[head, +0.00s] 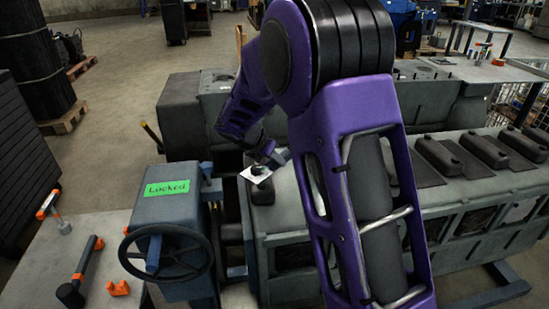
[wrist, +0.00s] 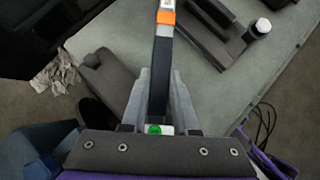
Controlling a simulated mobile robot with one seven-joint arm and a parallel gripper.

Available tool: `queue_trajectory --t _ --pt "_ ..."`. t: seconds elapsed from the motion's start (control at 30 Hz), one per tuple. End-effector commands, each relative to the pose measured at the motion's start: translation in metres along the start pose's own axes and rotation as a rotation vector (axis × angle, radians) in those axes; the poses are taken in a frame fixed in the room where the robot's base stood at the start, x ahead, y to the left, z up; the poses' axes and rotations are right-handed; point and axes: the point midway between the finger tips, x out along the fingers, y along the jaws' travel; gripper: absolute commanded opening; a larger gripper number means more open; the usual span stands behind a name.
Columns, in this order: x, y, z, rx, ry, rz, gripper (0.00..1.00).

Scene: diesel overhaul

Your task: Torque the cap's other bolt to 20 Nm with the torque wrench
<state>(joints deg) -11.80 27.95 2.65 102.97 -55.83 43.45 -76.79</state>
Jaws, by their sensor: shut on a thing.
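My gripper (wrist: 157,100) is shut on the torque wrench (wrist: 161,60), a black bar with an orange band and a pale section at the top edge of the wrist view. A green spot shows on it between the finger bases. In the head view my gripper (head: 276,159) is above the near left end of the grey engine block, beside a small white square (head: 258,173) with a dark and green middle. My arm hides much of the block.
A blue-grey stand with a green "Locked" sign (head: 167,188) and a black handwheel (head: 165,252) is left of the engine (head: 440,205). A bench (head: 40,265) holds a dark orange-banded tool (head: 83,272). In the wrist view, dark parts (wrist: 228,45) lie on a grey-green surface.

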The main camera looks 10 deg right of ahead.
Motion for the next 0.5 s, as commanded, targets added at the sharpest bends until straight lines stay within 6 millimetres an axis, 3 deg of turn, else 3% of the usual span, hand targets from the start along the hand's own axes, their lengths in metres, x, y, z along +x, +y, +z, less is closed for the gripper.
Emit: queue_trajectory --t 0.5 --pt "-0.0052 -0.0069 0.0047 0.001 -0.001 -0.001 0.0"
